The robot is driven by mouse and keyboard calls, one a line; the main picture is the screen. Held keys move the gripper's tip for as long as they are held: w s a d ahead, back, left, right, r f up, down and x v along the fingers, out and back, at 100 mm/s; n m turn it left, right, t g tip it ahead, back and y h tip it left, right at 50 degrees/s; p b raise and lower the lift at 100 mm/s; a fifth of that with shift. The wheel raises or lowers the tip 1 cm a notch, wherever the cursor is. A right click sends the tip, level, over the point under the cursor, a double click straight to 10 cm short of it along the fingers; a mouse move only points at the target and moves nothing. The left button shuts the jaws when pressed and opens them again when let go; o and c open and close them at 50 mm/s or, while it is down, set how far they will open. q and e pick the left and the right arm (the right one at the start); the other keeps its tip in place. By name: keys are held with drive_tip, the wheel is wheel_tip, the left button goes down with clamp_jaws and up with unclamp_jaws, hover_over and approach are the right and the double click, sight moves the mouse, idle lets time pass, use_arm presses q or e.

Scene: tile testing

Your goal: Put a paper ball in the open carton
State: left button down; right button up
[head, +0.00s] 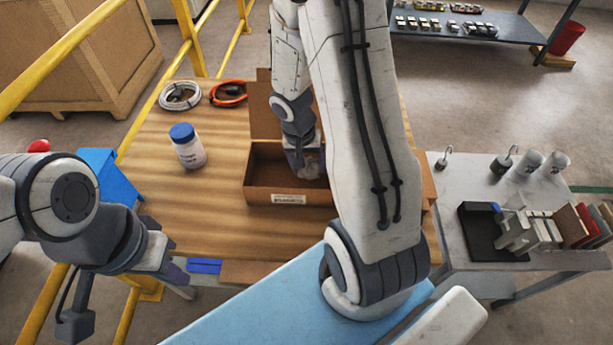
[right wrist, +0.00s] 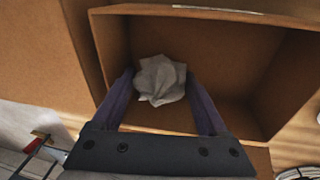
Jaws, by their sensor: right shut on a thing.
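The open carton (head: 262,190) is a brown cardboard box on the wooden table, with its flaps up and a white label on its front wall. It also fills much of the right wrist view (right wrist: 112,48). My right gripper (right wrist: 158,88) is shut on a crumpled white paper ball (right wrist: 160,80), which is over or inside the carton; the exact height is hard to tell.
A blue-capped white jar (head: 188,147) stands left of the carton. A white cable coil (head: 180,96) and an orange one (head: 228,93) lie behind it. A grey side table (head: 460,240) on the right carries a black tray, tiles and cups. Yellow rails (head: 110,70) run along the left.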

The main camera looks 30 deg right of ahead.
sight(308, 174)
wheel_tip(308, 174, down, 3)
drive_tip(key=shift+f+b, duration=0.15)
drive_tip(key=shift+b, duration=0.4)
drive_tip(key=shift+f, duration=0.1)
drive_tip(key=o, duration=1.2)
drive_tip(key=shift+w+a+r+p, duration=0.1)
drive_tip(key=shift+r+p, duration=0.2)
drive_tip(key=shift+r, duration=0.25)
drive_tip(key=r+p, duration=0.1)
drive_tip(key=r, duration=0.2)
drive_tip(key=a+r+p, duration=0.1)
drive_tip(key=r, duration=0.3)
drive_tip(key=r+p, duration=0.1)
drive_tip(key=r, duration=0.2)
drive_tip(key=shift+a+r, duration=0.2)
drive_tip(key=shift+a, duration=0.2)
drive_tip(key=shift+a+r, duration=0.2)
drive_tip(key=shift+r, duration=0.2)
